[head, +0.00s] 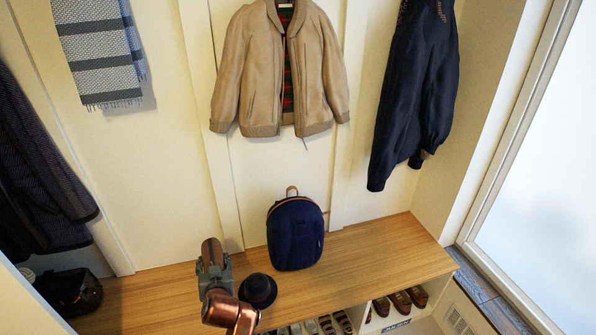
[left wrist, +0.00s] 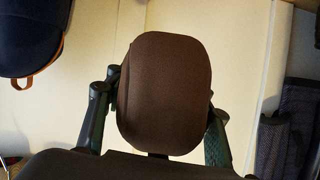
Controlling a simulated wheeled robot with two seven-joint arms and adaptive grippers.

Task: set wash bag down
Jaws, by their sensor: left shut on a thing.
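The wash bag is the dark brown, rounded, padded piece (left wrist: 165,90) between my fingers in the left wrist view. In the head view it shows small and brown (head: 212,251) at the tip of my left arm. My left gripper (head: 214,268) is shut on it, with one finger along each side in the left wrist view. It appears over the wooden bench (head: 375,257), left of the backpack; I cannot tell whether the bag touches the bench. My right gripper is not in view.
A navy backpack (head: 295,234) stands on the bench against the wall; a dark hat (head: 258,290) lies between it and my arm. A black bag (head: 72,291) is at the left. Shoes (head: 401,301) fill cubbies below. The bench is bare right of the backpack.

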